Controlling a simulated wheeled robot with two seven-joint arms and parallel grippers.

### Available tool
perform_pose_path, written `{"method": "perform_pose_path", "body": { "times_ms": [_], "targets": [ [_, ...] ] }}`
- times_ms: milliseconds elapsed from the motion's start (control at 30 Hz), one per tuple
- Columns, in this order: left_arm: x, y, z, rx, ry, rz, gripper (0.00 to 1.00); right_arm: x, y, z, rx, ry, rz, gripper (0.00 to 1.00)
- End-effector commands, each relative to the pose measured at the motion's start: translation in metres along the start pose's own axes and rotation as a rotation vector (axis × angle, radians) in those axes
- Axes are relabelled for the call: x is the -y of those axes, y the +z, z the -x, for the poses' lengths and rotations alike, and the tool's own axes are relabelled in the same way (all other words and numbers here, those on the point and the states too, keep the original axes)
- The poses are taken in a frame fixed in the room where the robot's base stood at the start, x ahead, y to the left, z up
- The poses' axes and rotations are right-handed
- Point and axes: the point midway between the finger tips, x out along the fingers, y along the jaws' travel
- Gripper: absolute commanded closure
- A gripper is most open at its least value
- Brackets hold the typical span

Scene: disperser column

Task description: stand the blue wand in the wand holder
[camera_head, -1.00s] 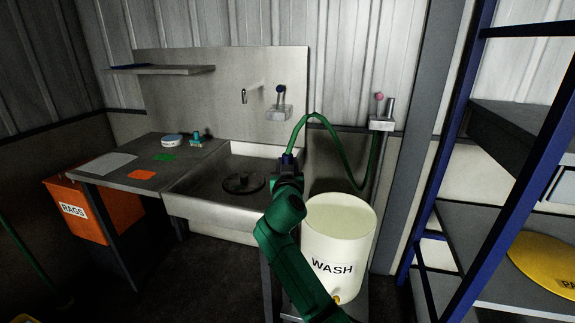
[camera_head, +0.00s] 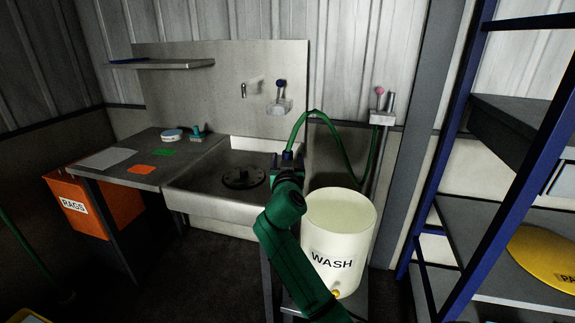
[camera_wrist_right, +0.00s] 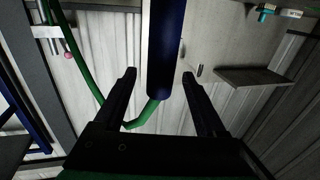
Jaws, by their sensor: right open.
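The blue wand (camera_head: 287,155) shows just above my right gripper (camera_head: 287,167), in front of the sink's right end, with a green hose (camera_head: 325,117) arching from its top. In the right wrist view the wand (camera_wrist_right: 165,55) is a thick blue cylinder between the spread fingers of my right gripper (camera_wrist_right: 160,82). The gripper is open around it, with a gap visible on each side. The wand's lower end is hidden in the head view. A wall bracket (camera_head: 381,118) with a grey tube may be the wand holder; I cannot be sure. My left gripper is out of view.
A cream WASH drum (camera_head: 338,235) stands right of my right arm. The steel sink (camera_head: 215,205) is left of it. A second bracket (camera_head: 279,107) with a blue knob is above the sink. A blue-framed rack (camera_head: 465,155) stands at the right.

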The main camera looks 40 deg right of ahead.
Motion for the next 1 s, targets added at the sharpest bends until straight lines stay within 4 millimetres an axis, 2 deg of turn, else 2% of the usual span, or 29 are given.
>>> {"method": "perform_pose_path", "body": {
  "times_ms": [167, 400, 533, 700, 900, 967, 1000],
  "targets": [
    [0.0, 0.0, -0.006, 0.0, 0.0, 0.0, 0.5, 0.0, 0.003, 0.029, 0.0, -0.003, -0.005, 0.27],
    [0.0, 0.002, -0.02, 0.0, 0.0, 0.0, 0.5, 0.001, 0.004, 0.1, 0.0, -0.003, -0.004, 0.27],
    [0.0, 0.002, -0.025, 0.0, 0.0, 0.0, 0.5, 0.0, 0.002, 0.129, -0.001, -0.002, -0.002, 0.27],
    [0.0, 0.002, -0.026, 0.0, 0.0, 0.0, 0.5, 0.0, -0.001, 0.144, -0.004, 0.0, -0.001, 0.27],
    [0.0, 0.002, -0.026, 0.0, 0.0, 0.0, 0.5, 0.0, -0.001, 0.143, -0.002, -0.001, 0.002, 0.27],
    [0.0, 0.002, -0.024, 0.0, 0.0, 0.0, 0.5, 0.006, 0.006, 0.14, 0.012, -0.016, 0.02, 0.27],
    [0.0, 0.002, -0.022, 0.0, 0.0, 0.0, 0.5, 0.014, 0.016, 0.137, 0.033, -0.035, 0.044, 0.27]
  ]
}}
